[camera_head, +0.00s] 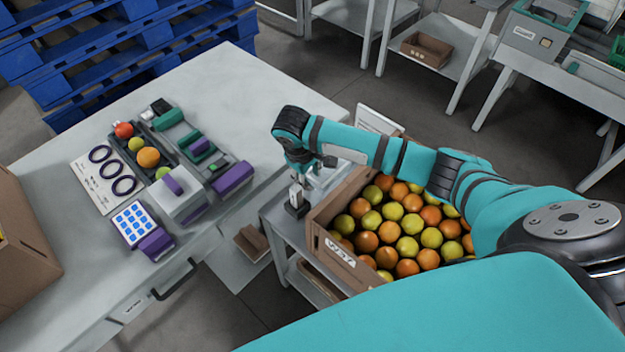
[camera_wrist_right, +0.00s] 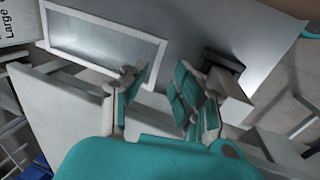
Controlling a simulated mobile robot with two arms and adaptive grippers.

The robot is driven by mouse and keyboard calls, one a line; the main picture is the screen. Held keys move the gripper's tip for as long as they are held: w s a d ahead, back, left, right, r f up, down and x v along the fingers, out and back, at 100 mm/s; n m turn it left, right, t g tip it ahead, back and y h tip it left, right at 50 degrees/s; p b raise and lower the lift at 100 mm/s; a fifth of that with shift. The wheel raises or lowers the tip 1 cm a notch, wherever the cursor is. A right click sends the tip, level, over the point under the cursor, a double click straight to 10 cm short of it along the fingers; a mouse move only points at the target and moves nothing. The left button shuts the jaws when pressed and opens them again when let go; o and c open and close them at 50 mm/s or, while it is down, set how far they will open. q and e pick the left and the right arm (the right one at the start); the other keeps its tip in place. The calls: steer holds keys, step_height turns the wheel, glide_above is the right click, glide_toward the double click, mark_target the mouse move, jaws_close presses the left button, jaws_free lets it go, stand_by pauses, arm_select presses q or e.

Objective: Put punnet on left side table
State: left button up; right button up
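My right arm reaches across from the right, and my right gripper (camera_head: 303,160) hangs at the small grey side table (camera_head: 290,232). In the right wrist view, its fingers (camera_wrist_right: 160,98) stand apart with nothing clearly held between them. A shallow white-rimmed rectangular thing with a grey inside, perhaps the punnet (camera_wrist_right: 103,42), lies just past the left finger. Its near rim is close to that fingertip; I cannot tell if they touch. In the head view, my arm and gripper largely hide that spot. My left gripper is not in view.
A cardboard crate (camera_head: 323,246) of orange and yellow-green fruit stands right of the gripper. A small device with a black base (camera_head: 297,205) stands below it. The large white table (camera_head: 215,85) at left holds several tools and fruits; its far part is clear.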

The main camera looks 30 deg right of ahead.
steer(key=v, duration=0.7)
steer(key=shift+r, duration=0.25)
